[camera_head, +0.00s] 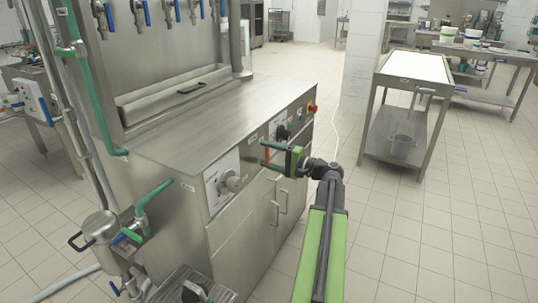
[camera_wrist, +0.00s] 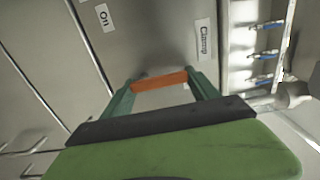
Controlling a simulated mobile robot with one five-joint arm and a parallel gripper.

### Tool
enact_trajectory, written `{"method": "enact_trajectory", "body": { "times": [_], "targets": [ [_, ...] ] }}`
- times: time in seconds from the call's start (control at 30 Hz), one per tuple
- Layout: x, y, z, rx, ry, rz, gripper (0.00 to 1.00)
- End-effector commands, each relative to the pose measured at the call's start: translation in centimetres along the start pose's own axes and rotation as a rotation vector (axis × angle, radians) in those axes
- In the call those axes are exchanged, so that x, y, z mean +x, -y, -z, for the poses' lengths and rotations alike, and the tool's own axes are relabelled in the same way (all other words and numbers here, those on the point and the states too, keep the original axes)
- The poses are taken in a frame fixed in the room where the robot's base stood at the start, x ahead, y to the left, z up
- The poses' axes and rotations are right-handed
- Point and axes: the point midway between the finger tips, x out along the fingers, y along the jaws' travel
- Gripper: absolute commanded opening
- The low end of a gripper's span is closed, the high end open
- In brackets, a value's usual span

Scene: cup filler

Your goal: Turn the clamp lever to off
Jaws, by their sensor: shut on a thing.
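The clamp lever is an orange bar (camera_wrist: 160,79) in the wrist view, spanning the gap between the green fingers of my gripper (camera_wrist: 164,84). My gripper is shut on it. A "Clamp" label (camera_wrist: 204,39) is beyond the lever to the right in the wrist view. An "On" label (camera_wrist: 104,17) is at the upper left. No "off" label is visible in either view.
A round dial (camera_head: 229,182) is on the machine front left of my gripper. A black knob (camera_head: 283,131) and a red button (camera_head: 311,108) are to the right. Cabinet door handles (camera_head: 283,201) stick out below. The tiled floor at right is clear up to a steel table (camera_head: 415,68).

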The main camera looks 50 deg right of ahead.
Motion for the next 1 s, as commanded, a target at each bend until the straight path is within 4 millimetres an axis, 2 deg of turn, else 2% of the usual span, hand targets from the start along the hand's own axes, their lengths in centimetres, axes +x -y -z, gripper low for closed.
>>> {"method": "enact_trajectory", "body": {
  "times": [0.37, 0.4, 0.57, 0.87, 1.0],
  "targets": [
    [0.0, 0.0, 0.1, 0.008, -0.001, -0.001, 0.29],
    [0.0, 0.0, 0.1, 0.008, -0.001, -0.001, 0.7],
    [0.0, 0.0, 0.0, 0.007, 0.0, 0.0, 0.91],
    [-0.1, 0.0, 0.0, 0.006, 0.0, 0.0, 0.91],
    [-1.7, 0.0, 0.0, 0.005, -0.002, 0.0, 0.91]
  ]
}}
